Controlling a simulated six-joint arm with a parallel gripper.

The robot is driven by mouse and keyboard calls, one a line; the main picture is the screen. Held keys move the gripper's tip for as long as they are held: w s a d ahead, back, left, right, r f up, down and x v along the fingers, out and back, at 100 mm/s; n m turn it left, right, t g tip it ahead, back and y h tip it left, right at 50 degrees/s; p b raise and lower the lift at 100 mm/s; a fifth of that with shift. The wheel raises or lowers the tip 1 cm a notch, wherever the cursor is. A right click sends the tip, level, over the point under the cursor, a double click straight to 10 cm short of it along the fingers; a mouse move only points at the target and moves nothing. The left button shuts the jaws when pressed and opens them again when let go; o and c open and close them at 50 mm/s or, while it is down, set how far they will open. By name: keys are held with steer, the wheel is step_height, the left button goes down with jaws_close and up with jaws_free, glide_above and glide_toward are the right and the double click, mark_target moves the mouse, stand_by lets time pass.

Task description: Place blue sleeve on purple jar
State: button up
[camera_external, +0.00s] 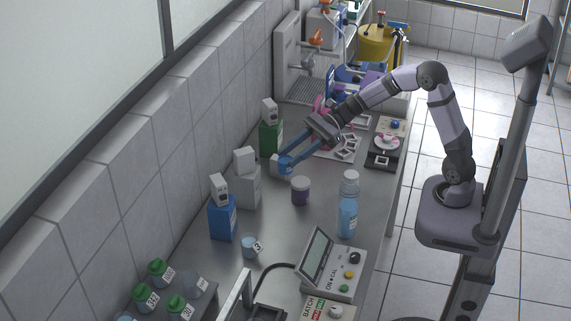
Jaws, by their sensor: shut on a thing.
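My gripper (287,160), with long blue fingers, reaches down to the left over the middle of the bench. The purple jar (300,191) stands upright on the bench, a little below and right of the fingertips in the picture. The sleeve is apart from the jar.
Green (270,138), white (246,186) and blue (222,218) boxes stand along the wall side. A light-blue bottle (348,212) stands right of the jar. A cup marked 3 (250,247) and a meter (334,267) are nearer the camera. Bare bench surrounds the jar.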

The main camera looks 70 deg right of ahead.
steer(key=s+d+r+m+t, duration=0.1)
steer(key=s+d+r, duration=0.15)
steer(key=d, duration=0.45)
steer(key=p, duration=0.2)
glide_above(307, 179)
steer(key=shift+h, duration=0.4)
steer(key=shift+s+f, duration=0.1)
steer(key=shift+f, duration=5.4)
steer(key=shift+f+b, duration=0.1)
steer(key=shift+b, duration=0.25)
steer(key=o, duration=0.6)
steer(key=shift+f, duration=0.1)
steer(key=o, duration=0.4)
